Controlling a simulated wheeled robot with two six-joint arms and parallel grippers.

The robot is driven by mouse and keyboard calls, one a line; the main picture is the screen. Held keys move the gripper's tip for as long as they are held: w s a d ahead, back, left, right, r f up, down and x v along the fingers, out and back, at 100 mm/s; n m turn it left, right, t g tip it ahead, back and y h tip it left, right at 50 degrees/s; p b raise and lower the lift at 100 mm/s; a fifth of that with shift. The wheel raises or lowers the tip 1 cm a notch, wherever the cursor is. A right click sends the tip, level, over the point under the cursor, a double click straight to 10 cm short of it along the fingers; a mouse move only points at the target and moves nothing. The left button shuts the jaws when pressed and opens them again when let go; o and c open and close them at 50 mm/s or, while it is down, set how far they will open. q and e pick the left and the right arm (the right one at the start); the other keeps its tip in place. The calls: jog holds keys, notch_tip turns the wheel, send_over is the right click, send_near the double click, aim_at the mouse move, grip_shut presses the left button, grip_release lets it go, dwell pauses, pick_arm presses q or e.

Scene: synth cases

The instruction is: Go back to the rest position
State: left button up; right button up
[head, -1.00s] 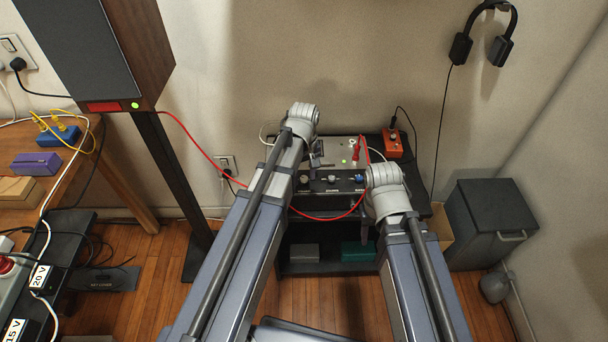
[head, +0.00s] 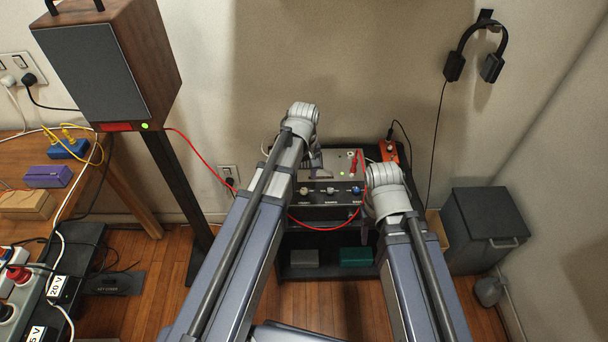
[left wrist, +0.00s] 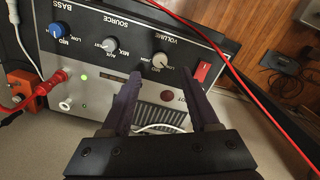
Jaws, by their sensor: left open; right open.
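My left gripper (head: 316,160) hangs from its grey wrist in front of the grey amplifier (head: 330,196), partly hidden by its own arm. In the left wrist view its two dark fingers (left wrist: 163,78) are apart with nothing between them. Behind them shows the amplifier front (left wrist: 100,75) with knobs, a red rocker switch (left wrist: 202,73), a green light and a plugged-in red lead (left wrist: 50,83). My right gripper (head: 363,230) points down below its wrist, to the right in front of the amplifier's stand, and is largely hidden.
A red cable (head: 205,163) runs from the speaker (head: 110,65) and loops near both wrists. A small orange box (head: 388,150) stands right of the amplifier. A dark bin (head: 487,228) is at right. A power strip (head: 20,290) and desk (head: 110,190) are at left.

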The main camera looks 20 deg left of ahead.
pick_arm(q)
jog(key=shift+r+p, duration=0.45)
jog(key=shift+r, duration=0.45)
pick_arm(e)
jog(key=shift+r, duration=0.85)
pick_arm(q)
jog(key=s+d+r+m+p, duration=0.4)
jog(key=s+d+m, duration=0.1)
jog(key=s, duration=0.2)
jog(key=s+d+r+m+y+p, duration=0.1)
jog(key=s+d+r+m+p, duration=0.3)
jog(key=s, duration=0.4)
jog(key=d+m, duration=0.1)
jog(key=m, duration=0.1)
jog(key=shift+d+m, duration=0.2)
jog(key=shift+m, duration=0.1)
pick_arm(e)
notch_tip(320, 180, up, 8)
pick_arm(q)
jog(key=shift+r, duration=0.1)
pick_arm(e)
jog(key=shift+r, duration=0.1)
